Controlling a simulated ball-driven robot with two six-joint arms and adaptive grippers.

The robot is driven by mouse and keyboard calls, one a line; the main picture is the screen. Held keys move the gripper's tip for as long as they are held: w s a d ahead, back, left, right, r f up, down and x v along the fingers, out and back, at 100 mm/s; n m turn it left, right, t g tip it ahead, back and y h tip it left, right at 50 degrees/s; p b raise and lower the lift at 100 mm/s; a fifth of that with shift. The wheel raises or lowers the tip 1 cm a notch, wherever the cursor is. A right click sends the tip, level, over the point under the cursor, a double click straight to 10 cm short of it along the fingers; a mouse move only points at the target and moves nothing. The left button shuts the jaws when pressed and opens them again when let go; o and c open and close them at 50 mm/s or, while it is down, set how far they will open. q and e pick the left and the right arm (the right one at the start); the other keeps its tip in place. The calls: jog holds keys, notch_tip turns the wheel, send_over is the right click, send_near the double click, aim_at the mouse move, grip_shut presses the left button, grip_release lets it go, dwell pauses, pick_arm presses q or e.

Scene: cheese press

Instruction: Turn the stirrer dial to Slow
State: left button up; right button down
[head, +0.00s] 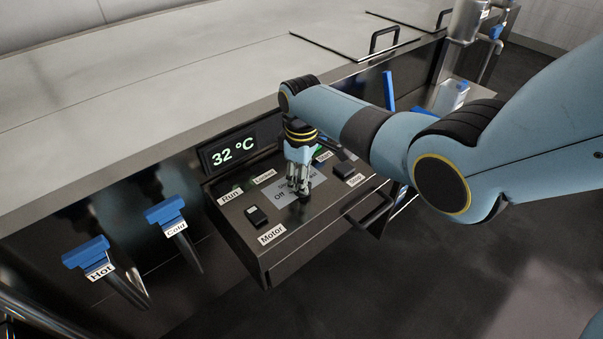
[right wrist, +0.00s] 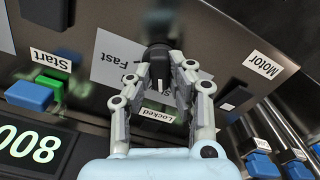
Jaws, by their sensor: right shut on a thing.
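The stirrer dial is a dark round knob (right wrist: 158,58) on a grey label plate (right wrist: 118,62) marked "Fast", with another word mostly hidden by my fingers. My right gripper (right wrist: 160,80) is shut on the knob from above, one finger on each side. A pale line shows on the knob between the fingers; I cannot tell exactly which setting it points to. My left gripper is not in view.
A display (head: 233,150) reads 32 °C. Blue-handled Hot (head: 86,253) and Cold (head: 165,213) taps stand left of the box.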

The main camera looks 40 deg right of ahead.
jog(key=shift+m, duration=0.5)
jog(key=shift+p, duration=0.3)
jog(key=c, duration=1.2)
grip_release()
jog(key=shift+c, duration=0.2)
jog(key=shift+r, duration=0.1)
notch_tip(320, 180, up, 12)
